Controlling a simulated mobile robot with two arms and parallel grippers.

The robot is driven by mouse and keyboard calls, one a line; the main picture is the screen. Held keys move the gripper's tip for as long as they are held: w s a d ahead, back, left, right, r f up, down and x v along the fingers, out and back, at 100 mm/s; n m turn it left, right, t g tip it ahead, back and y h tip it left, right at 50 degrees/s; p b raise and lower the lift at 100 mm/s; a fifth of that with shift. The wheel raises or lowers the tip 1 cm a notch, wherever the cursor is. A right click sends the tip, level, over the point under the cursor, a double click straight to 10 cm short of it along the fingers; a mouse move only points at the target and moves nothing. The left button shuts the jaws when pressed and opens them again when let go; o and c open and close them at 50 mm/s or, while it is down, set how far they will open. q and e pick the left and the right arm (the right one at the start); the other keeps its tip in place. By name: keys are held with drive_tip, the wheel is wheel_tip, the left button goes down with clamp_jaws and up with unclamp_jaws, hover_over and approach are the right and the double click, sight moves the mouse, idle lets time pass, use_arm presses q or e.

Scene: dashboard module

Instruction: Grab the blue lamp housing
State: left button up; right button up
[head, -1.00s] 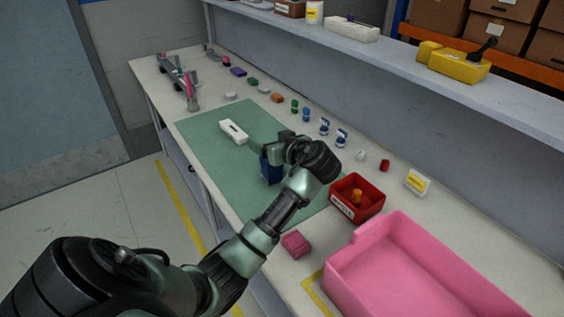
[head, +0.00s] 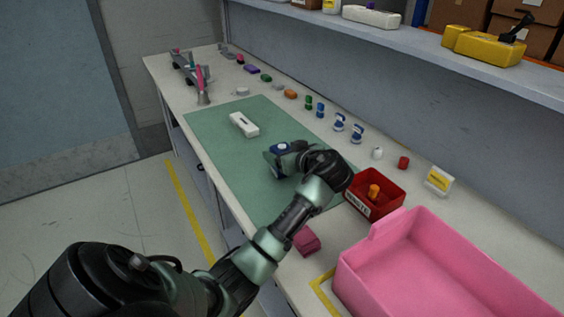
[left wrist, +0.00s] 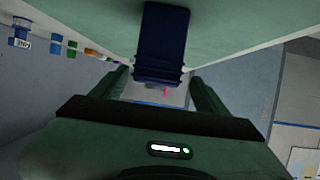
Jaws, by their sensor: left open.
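In the left wrist view the dark blue housing (left wrist: 161,38) stands out from the mat at the top of the picture. One green finger is on each side of its near end, with visible gaps. The left gripper is open, and I cannot tell how far the fingers reach along the housing. My right gripper is not in view.
A white part (head: 244,125) lies on the green mat (head: 215,148). A red bin (head: 392,207) with an orange piece, a pink block (head: 306,241) and a large pink tray (head: 470,262) are to the right. Several small coloured parts line the back. A shelf (head: 400,45) runs above.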

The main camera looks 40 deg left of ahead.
use_arm(q)
drive_tip(key=x, duration=0.2)
drive_tip(key=p+x, duration=0.1)
drive_tip(key=x, duration=0.2)
drive_tip(key=shift+w, duration=0.25)
drive_tip(key=shift+r, duration=0.1)
drive_tip(key=c, duration=1.6)
drive_tip(key=shift+r, duration=0.1)
